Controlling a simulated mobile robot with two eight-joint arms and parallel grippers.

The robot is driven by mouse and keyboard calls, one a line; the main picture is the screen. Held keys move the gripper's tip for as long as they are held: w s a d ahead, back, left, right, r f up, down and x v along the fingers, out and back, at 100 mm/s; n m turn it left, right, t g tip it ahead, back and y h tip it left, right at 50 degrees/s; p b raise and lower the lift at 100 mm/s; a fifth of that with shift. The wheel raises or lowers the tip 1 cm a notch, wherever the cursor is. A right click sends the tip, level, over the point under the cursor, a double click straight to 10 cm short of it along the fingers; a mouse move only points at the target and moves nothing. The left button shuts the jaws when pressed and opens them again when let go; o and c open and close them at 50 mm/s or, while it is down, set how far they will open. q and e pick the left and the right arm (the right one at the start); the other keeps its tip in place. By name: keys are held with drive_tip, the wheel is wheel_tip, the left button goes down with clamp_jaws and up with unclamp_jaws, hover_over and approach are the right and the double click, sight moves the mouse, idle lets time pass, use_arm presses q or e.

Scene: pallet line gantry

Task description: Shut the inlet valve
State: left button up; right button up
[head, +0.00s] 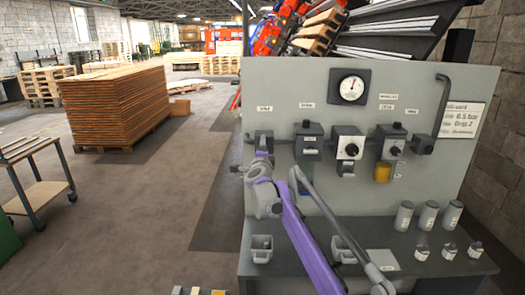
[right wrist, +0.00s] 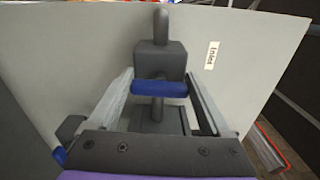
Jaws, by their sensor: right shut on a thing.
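The inlet valve is a grey body on a grey pipe at the left end of the panel in the head view (head: 264,135). In the right wrist view the grey valve body (right wrist: 159,62) sits beside a label reading "Inlet" (right wrist: 212,54). Its blue handle (right wrist: 160,89) lies across the line of the pipe. My right gripper (right wrist: 160,78) has its fingers at the two ends of this handle and is shut on it. In the head view my purple right arm reaches up to the valve, and the gripper (head: 260,160) hides the handle. My left gripper is not in view.
The upright panel (head: 300,80) carries a gauge (head: 352,88) and more units right of the valve. Several grey canisters (head: 428,215) stand on the bench (head: 440,262) below. A trolley (head: 40,190) stands at the left. The floor (head: 150,220) between is clear.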

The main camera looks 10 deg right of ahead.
drive_tip(key=shift+n, duration=0.4)
drive_tip(key=o, duration=1.2)
drive_tip(key=shift+c, duration=0.2)
drive_tip(key=shift+s+a, duration=0.1)
drive_tip(key=shift+s, duration=0.2)
drive_tip(key=b+v, duration=0.2)
drive_tip(key=v, duration=0.8)
drive_tip(key=shift+s, duration=0.1)
